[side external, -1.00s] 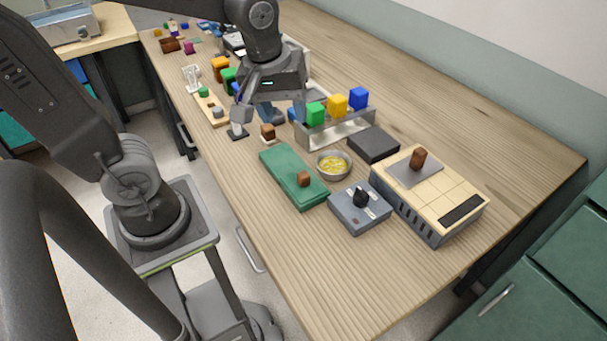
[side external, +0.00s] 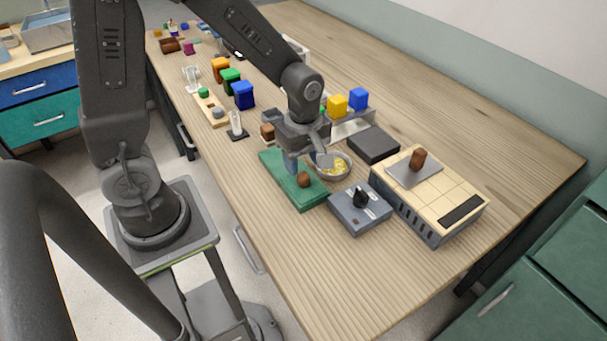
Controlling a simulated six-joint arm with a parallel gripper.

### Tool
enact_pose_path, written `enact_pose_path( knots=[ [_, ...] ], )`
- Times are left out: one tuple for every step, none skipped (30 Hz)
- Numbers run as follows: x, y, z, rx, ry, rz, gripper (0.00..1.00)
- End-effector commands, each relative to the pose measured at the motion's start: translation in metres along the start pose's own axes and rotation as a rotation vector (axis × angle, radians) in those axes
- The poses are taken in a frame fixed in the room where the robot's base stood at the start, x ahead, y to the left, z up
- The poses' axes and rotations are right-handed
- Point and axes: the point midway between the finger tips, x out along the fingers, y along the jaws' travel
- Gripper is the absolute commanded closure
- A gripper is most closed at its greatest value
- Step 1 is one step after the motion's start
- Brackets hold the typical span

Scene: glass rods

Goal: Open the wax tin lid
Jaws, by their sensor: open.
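A flat green box (side external: 311,198) with a small brown knob (side external: 304,180) on top lies near the front of the table. It is probably the wax tin and looks shut. My gripper (side external: 308,164) hangs over the green box, pointing down, with its two fingers apart and nothing visible between them. The knob shows just below and in front of the fingers; the gap to it is hard to judge. A round metal bowl (side external: 345,178) with yellow pieces stands right of the box, partly hidden by the right finger.
A grey box with a black dial (side external: 361,197) and a cream-topped hotplate (side external: 440,192) stand to the right. A dark slab (side external: 374,145) lies behind the bowl. A rack with coloured blocks (side external: 352,127) is behind my gripper. The front right of the table is bare.

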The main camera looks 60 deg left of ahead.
Motion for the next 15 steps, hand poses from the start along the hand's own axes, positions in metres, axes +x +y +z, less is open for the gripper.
enact_pose_path(
  knots=[
    [0.011,-0.001,0.000,0.000,0.000,-0.007,0.49],
    [0.016,-0.001,0.000,0.001,0.000,-0.006,0.49],
    [0.023,-0.001,0.000,0.001,0.000,-0.005,0.49],
    [0.027,-0.001,0.000,0.001,0.000,-0.005,0.49],
    [0.031,-0.001,0.000,0.001,0.000,-0.004,0.49],
    [0.035,0.000,0.000,0.001,0.000,-0.004,0.49],
    [0.038,0.000,0.000,0.001,0.000,-0.003,0.49],
    [0.041,0.000,0.000,0.001,0.000,-0.002,0.49],
    [0.044,0.000,0.000,0.001,0.000,-0.002,0.49],
    [0.045,0.000,0.000,0.001,0.000,-0.001,0.49],
    [0.047,0.000,0.000,0.001,0.000,0.000,0.49],
    [0.048,0.000,0.000,0.001,0.000,0.000,0.49],
    [0.049,0.000,0.000,0.001,0.000,0.001,0.49],
    [0.049,0.000,0.000,0.001,0.000,0.001,0.49],
    [0.049,0.000,0.000,0.001,0.000,0.001,0.49]
  ],
)
